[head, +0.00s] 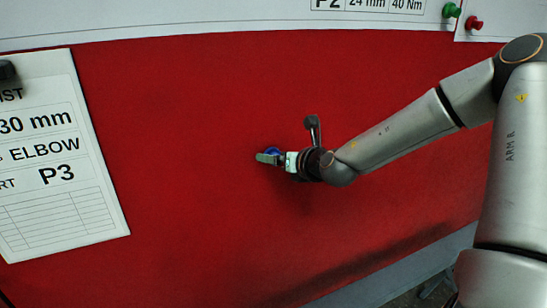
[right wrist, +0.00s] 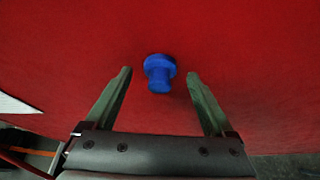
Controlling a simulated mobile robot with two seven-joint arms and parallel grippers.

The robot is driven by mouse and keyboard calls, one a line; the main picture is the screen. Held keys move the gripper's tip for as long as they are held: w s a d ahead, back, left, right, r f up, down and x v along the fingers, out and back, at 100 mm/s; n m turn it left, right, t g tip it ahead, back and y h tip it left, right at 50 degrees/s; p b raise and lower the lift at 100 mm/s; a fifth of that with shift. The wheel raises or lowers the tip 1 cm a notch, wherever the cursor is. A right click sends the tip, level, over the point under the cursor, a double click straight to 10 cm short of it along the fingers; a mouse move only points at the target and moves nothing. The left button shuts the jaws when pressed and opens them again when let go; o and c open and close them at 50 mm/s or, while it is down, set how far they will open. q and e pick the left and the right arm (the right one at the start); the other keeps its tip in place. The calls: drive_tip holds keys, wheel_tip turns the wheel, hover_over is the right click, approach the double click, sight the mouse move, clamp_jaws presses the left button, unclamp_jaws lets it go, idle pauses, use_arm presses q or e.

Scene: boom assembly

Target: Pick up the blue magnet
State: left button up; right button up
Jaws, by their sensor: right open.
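The blue magnet (right wrist: 159,72) is on the red surface, with a wide round base and a narrower knob. In the right wrist view it is just beyond the fingertips, roughly midway between them. My right gripper (right wrist: 159,75) is open, with one finger on each side of the magnet and a gap on both sides. In the head view the magnet (head: 273,151) is a small blue patch, mostly hidden by my right gripper (head: 266,157). My left gripper is not in view.
A white sheet (head: 75,205) with printed text lies on the red surface (head: 200,100) at the left. A green magnet (head: 451,10) and a red magnet (head: 475,23) are on white sheets along the top. The red surface around the blue magnet is clear.

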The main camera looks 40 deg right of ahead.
drive_tip(key=shift+w+f, duration=0.1)
drive_tip(key=shift+w, duration=0.2)
clamp_jaws()
idle(0.6)
drive_tip(key=shift+d, duration=0.1)
